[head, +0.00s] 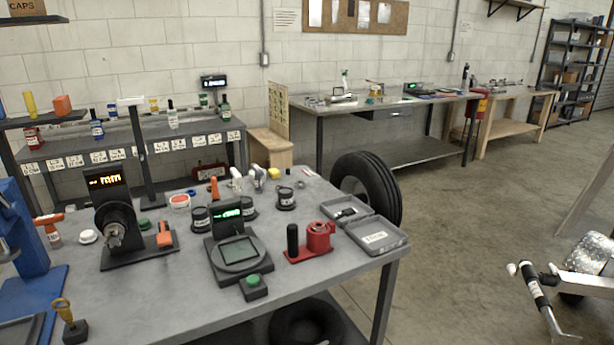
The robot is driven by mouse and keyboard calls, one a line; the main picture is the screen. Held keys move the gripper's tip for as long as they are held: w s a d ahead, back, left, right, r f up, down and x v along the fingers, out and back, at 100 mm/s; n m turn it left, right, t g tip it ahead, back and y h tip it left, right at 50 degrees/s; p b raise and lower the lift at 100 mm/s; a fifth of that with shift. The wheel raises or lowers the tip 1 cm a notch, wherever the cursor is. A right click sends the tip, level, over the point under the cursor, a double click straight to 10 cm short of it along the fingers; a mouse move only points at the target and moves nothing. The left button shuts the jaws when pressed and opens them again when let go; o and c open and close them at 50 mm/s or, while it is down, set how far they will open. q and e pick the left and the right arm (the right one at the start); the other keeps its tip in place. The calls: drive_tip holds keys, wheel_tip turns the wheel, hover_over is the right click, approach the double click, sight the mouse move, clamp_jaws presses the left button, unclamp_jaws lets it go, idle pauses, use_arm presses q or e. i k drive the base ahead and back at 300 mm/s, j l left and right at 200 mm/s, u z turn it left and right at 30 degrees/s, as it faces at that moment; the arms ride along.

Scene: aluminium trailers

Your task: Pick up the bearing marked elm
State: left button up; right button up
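Several short black round pieces with pale labels stand on the grey workbench (190,290). One is the left black piece (201,219), left of the green-lit display. Another, the middle black piece (248,208), is partly hidden behind that display. The right black piece (286,199) stands near the bench's back edge. They may be bearings, but their labels are too small to read, so I cannot tell which is marked elm. Neither of my grippers is in view.
A scale-like device (239,255) with a green button box (254,287), a red fixture (319,237) and an open grey case (378,240) crowd the bench's right half. A black spindle machine (117,225) and blue press (30,250) stand left. The bench's front middle is clear.

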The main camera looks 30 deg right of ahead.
sight(316, 226)
drive_tip(key=i+l, duration=0.2)
drive_tip(key=l, duration=0.15)
drive_tip(key=i+l, duration=0.15)
drive_tip(key=l, duration=0.25)
drive_tip(key=i+l, duration=0.2)
drive_tip(key=l, duration=0.15)
drive_tip(key=i+l, duration=0.15)
drive_tip(key=l, duration=0.2)
drive_tip(key=i+l, duration=0.2)
drive_tip(key=l, duration=0.15)
drive_tip(key=i+l, duration=0.2)
drive_tip(key=l, duration=0.2)
drive_tip(key=i+l, duration=0.15)
drive_tip(key=l, duration=0.2)
